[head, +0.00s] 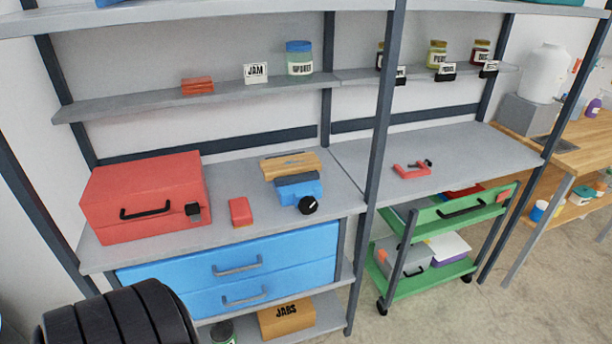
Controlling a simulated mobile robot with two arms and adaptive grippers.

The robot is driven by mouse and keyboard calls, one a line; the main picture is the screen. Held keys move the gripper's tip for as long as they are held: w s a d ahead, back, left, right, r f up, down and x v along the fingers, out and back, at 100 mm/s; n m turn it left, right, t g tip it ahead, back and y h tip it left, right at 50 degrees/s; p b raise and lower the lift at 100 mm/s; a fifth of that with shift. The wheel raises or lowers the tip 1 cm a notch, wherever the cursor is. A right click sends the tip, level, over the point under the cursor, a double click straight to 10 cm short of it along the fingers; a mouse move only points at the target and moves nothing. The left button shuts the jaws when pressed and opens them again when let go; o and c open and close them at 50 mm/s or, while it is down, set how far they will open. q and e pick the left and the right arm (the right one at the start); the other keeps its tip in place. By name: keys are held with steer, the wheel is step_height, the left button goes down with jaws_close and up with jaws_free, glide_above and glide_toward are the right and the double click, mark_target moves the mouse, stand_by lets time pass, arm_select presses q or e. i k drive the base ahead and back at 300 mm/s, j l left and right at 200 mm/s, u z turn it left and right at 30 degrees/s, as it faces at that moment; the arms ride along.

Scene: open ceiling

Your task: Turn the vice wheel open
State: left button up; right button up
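The blue vice (297,189) stands on the grey workbench, left of the middle upright. Its small black wheel (308,205) is on the front side, near the bench's front edge, with a light mark on its face. A wooden block (291,165) sits at the top of the vice; I cannot tell how tightly the jaws hold it. Neither of my grippers is in view, and nothing touches the wheel.
A red toolbox (145,196) and a small red box (241,211) stand left of the vice. Blue drawers (240,262) are below. A dark upright (378,130) rises right of the vice. A green cart (431,283) stands at lower right. A red clamp-like tool (410,171) lies on the right bench.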

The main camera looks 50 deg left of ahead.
mark_target(307, 205)
steer(key=u, duration=0.45)
steer(key=i+u, duration=0.1)
steer(key=u, duration=0.85)
steer(key=l+u, duration=0.15)
steer(key=u, duration=0.35)
steer(key=i+l+u, duration=0.2)
steer(key=l+u, duration=0.25)
steer(key=i+l+u, duration=0.1)
steer(key=l+u, duration=0.4)
steer(key=l, duration=0.2)
steer(key=l+u, duration=0.45)
steer(key=l, duration=0.2)
